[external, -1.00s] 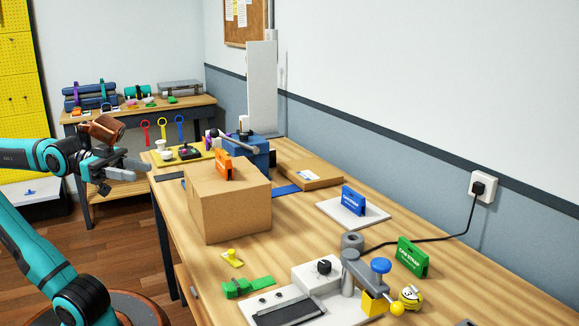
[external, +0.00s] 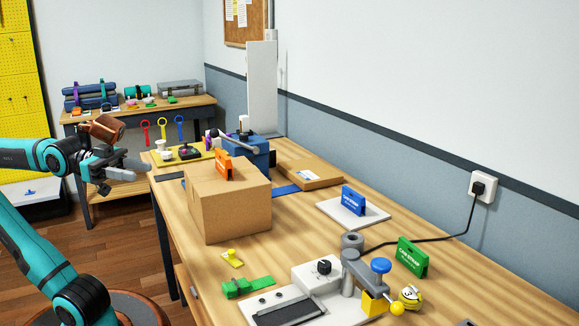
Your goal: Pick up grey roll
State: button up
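A small grey roll (external: 352,241) stands on the wooden workbench (external: 300,225), right of the cardboard box and behind the grey clamp-like fixture. Its lower front edge is close to the fixture, and I cannot tell whether they touch. My gripper (external: 136,171) is at the left, off the bench's left edge and far from the roll. Its grey fingers are seen side-on, so I cannot tell whether they are open. I see nothing clearly held between them.
A large cardboard box (external: 229,200) with an orange pack (external: 224,164) on top stands between my gripper and the roll. A green pack (external: 413,257), a black cable (external: 440,240) and a grey fixture (external: 362,280) are near the roll. Bare bench lies left of the roll.

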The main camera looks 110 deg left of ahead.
jog(key=o, duration=0.9)
jog(key=w+a+f+n+g+y, duration=0.1)
jog(key=w+a+f, duration=0.15)
jog(key=w, duration=0.55)
jog(key=w+a+f+n+y, duration=0.1)
jog(key=w+a, duration=0.3)
jog(key=w, duration=0.5)
jog(key=n+g+y, duration=0.2)
jog(key=g+y, duration=0.1)
jog(key=g, duration=0.2)
send_near(352, 237)
jog(key=shift+w+a+f+n, duration=0.15)
jog(key=shift+w+f, duration=0.25)
jog(key=shift+w, duration=0.2)
jog(key=shift+w+d+f+n, duration=0.1)
jog(key=shift+w+f+n, duration=0.05)
jog(key=shift+w+f, duration=0.35)
jog(key=shift+a+r+x, duration=0.1)
jog(key=shift+a+x, duration=0.05)
jog(key=shift+x, duration=1.15)
jog(key=shift+a+r+x, duration=0.15)
jog(key=shift+a+x, duration=0.05)
jog(key=shift+x, duration=1.1)
